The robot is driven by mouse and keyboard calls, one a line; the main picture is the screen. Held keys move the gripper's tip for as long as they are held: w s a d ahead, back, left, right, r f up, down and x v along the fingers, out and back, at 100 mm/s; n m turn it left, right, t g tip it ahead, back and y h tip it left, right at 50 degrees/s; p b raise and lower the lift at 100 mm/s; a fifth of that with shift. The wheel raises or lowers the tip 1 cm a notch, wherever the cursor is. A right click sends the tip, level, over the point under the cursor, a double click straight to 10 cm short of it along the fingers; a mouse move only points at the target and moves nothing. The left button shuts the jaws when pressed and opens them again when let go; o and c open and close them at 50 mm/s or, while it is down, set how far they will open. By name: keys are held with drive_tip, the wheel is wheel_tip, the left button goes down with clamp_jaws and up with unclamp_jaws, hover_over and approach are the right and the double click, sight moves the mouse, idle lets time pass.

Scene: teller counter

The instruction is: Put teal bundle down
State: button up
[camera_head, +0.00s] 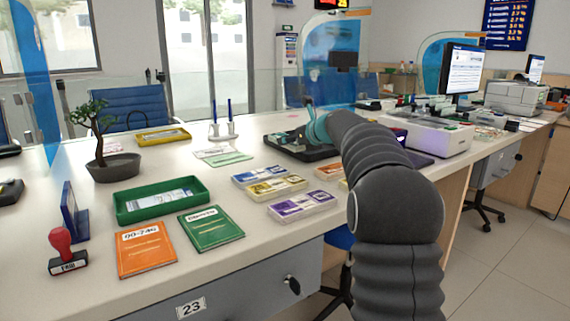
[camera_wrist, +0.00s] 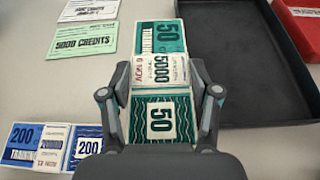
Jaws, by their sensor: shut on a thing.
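The teal bundle (camera_wrist: 160,40), a banded stack marked 50 and 5000, lies lengthwise between my fingers in the wrist view. My gripper (camera_wrist: 161,95) is shut on its sides. The black tray (camera_wrist: 235,60) is just right of the bundle in that view, and the bundle's right edge overlaps the tray's left side. I cannot tell whether the bundle touches anything below. In the head view my gripper (camera_head: 310,128) is at the black tray (camera_head: 308,157), and my arm hides part of both.
Blue (camera_head: 258,175), yellow (camera_head: 277,188) and purple bundles (camera_head: 302,204) lie in front of the tray. An orange bundle (camera_head: 329,171) is partly behind my arm. Paper slips (camera_head: 228,159) lie left of the tray. A red object (camera_wrist: 302,18) shows beyond the tray's right edge.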

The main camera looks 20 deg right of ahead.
sight(285, 164)
drive_tip(key=shift+s+a+f, duration=0.15)
drive_tip(key=shift+a+f, duration=0.2)
drive_tip(key=shift+a, duration=0.25)
drive_tip(key=shift+s+a+f, duration=0.15)
drive_tip(key=shift+a+f, duration=0.2)
drive_tip(key=shift+a, duration=0.2)
drive_tip(key=shift+f+b, duration=0.95)
drive_tip(key=shift+f, duration=1)
drive_tip(key=shift+f, duration=0.2)
drive_tip(key=o, duration=0.9)
drive_tip(key=shift+r, duration=0.15)
